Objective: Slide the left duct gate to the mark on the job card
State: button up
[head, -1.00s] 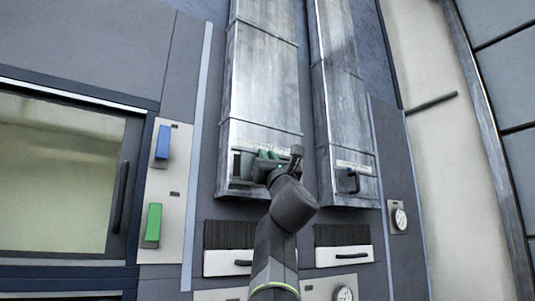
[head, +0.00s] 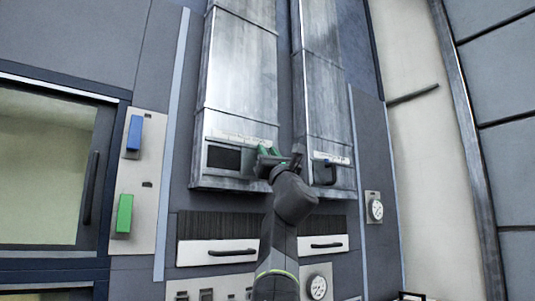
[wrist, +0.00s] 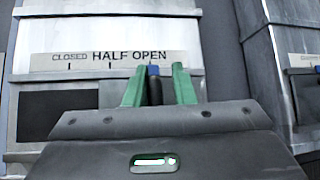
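The left duct gate's strip reads CLOSED, HALF, OPEN (wrist: 110,58) in the wrist view, with HALF and OPEN in bolder letters. The gate's blue and black handle (wrist: 154,72) stands below the word OPEN, between the green fingers of my gripper (wrist: 159,80). My gripper looks shut on the handle, though a narrow gap seems to show on its right side. In the head view my gripper (head: 270,153) is at the lower right of the left duct (head: 238,85). A dark opening (head: 223,157) shows left of the handle. I cannot make out a job card.
The right duct (head: 320,90) stands close beside, with its own dark handle (head: 325,172). Two vented panels with drawer handles sit below. Blue (head: 134,133) and green (head: 124,213) levers are on a panel at left. A gauge (head: 376,210) is at right.

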jog(key=shift+f, duration=0.1)
jog(key=shift+s+f, duration=0.1)
jog(key=shift+f, duration=0.05)
jog(key=b+v, duration=0.8)
jog(key=v, duration=0.5)
jog(key=shift+b, duration=0.4)
jog(key=shift+s+d, duration=0.1)
jog(key=shift+s, duration=0.05)
jog(key=shift+p+x, duration=4.35)
jog(key=shift+x, duration=2.55)
jog(key=shift+s, duration=0.1)
